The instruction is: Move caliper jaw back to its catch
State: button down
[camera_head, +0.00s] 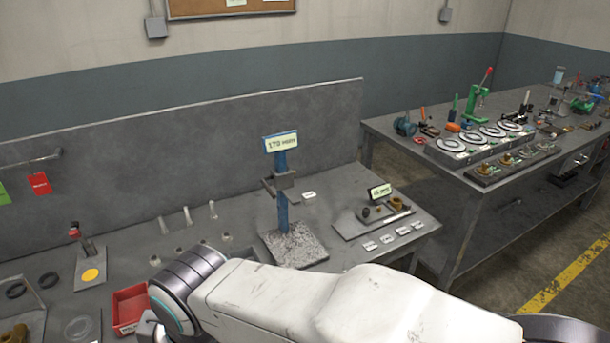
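A blue upright post (282,215), which looks like the caliper's column, stands on a speckled stone base (296,243) near the middle of the near bench. A dark grey sliding jaw (284,181) sits around the post in its upper part, with an arm sticking out to the left. A sign (282,143) reading about 170 mm is at the post's top. I cannot make out the catch. My white arm crosses the bottom of the view, in front of the base, and its dark wrist joint is at the left. My gripper is not visible.
A red bin (130,308) stands just left of my arm. A small board (372,222) with parts and a sign lies right of the post. Small pale pieces (187,215) stand left of it. A second bench (400,125) at right holds gauges and tools.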

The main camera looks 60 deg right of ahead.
aim_at(368, 216)
jog(key=z, duration=2.5)
